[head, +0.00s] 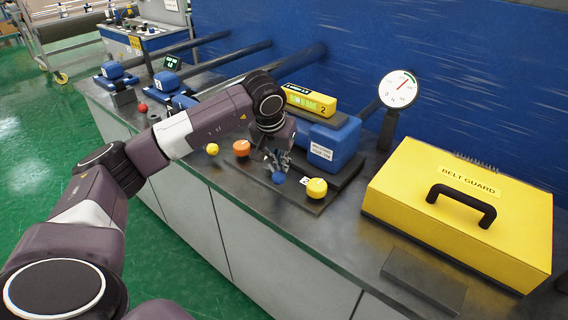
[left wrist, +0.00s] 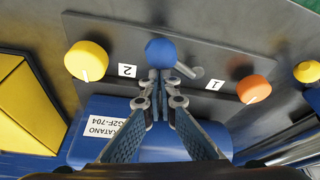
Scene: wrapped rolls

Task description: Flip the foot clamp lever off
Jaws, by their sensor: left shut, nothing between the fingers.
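A blue ball knob (head: 278,178) stands on the dark control plate, between an orange knob (head: 241,148) and a yellow knob (head: 316,188). In the left wrist view the blue knob (left wrist: 160,50) has a short metal lever piece (left wrist: 187,69) beside it. No foot clamp label is readable. My left gripper (head: 275,160) is shut and empty, with its fingertips (left wrist: 163,84) close to the blue knob on the side of the blue housing. I cannot tell if they touch it. The orange knob (left wrist: 253,88) and yellow knob (left wrist: 86,60) flank it, near labels 1 and 2. My right gripper is not in view.
A blue labelled housing (head: 335,140) with a yellow display unit (head: 310,101) stands behind the knobs. A dial gauge (head: 398,89) and a yellow belt guard box (head: 460,205) are to the right. A small yellow ball knob (head: 212,149) is at the left. The front bench edge is clear.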

